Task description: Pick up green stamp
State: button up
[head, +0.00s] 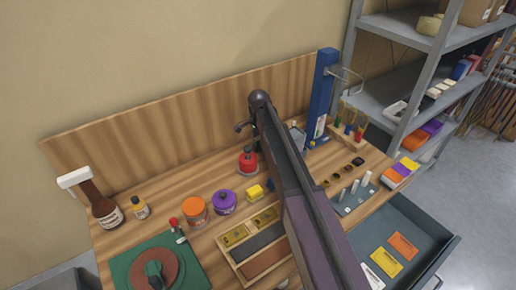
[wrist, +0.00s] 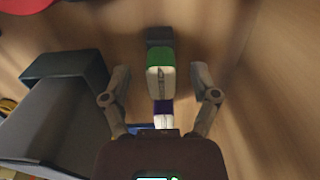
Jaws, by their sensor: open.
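In the wrist view a small block with a green top and a pale body (wrist: 161,72), which looks like the green stamp, stands between my fingers. My gripper (wrist: 160,88) is open, with one finger on each side of it and a visible gap at both sides. A dark piece (wrist: 159,37) lies just beyond it, and a purple and white piece (wrist: 163,109) shows on the near side, partly hidden by my gripper's body. In the head view my arm covers this part of the bench, so I cannot make out the stamp or my fingers there.
Wooden bench with back panel (head: 180,122). Orange jar (head: 194,209), purple jar (head: 223,201) and red jar (head: 247,160) stand left of my arm. A blue post (head: 321,92) rises behind. An open drawer (head: 425,232) is at right. A dark grey object (wrist: 65,115) lies left in the wrist view.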

jog(key=shift+f+b, duration=0.65)
jog(key=shift+f, duration=0.3)
grip_shut()
